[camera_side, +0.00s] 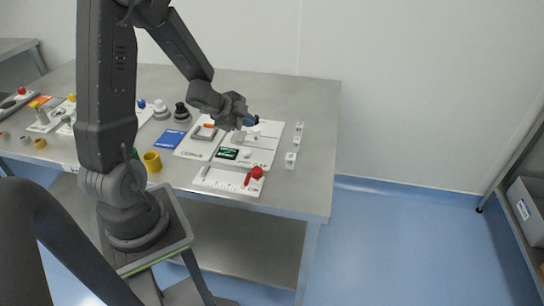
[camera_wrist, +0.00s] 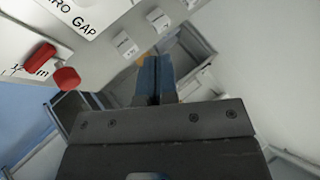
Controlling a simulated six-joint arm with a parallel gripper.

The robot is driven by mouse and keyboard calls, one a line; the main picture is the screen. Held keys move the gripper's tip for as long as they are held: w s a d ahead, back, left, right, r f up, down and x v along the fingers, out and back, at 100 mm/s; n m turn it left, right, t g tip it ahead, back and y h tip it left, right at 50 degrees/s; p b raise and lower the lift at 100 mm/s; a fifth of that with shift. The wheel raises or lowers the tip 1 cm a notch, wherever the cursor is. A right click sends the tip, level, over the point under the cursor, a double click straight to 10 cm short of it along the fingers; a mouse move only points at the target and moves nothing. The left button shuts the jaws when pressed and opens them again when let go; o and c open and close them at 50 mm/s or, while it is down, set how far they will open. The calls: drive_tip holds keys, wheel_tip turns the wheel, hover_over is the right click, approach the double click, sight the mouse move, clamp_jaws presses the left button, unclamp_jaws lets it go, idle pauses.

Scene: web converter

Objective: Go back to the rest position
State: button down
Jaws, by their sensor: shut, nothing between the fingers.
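My gripper (camera_side: 252,120) is above the right part of the white board (camera_side: 182,150) on the steel table in the side view. In the wrist view its two blue fingers (camera_wrist: 154,72) are together, with nothing between them. The fingers point past the row of small white blocks (camera_wrist: 160,20). The red knob (camera_wrist: 67,78) and a red lever (camera_wrist: 39,57) lie to the left in that view. Part of the board behind the gripper is hidden in the side view.
Small white blocks (camera_side: 290,160) stand along the table's right side. A yellow ring (camera_side: 152,161), a blue card (camera_side: 171,139) and dark and grey knobs (camera_side: 181,112) stand left of the board. The floor right of the table is clear up to a shelf with a grey bin (camera_side: 525,208).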

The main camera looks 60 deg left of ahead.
drive_tip(key=d+r+n+y, duration=0.5)
drive_tip(key=d+r+n, duration=0.1)
drive_tip(key=r, duration=0.6)
drive_tip(key=s+d+r+n+g+h, duration=0.1)
drive_tip(key=s+d+r+n+h, duration=0.1)
drive_tip(key=s+d, duration=0.5)
drive_tip(key=s+d+r+n+g+h, duration=0.2)
drive_tip(key=s+d+r, duration=0.1)
drive_tip(key=s+d, duration=0.5)
drive_tip(key=shift+d+r+g+h, duration=0.3)
drive_tip(key=shift+d+r, duration=0.05)
drive_tip(key=shift+d, duration=0.1)
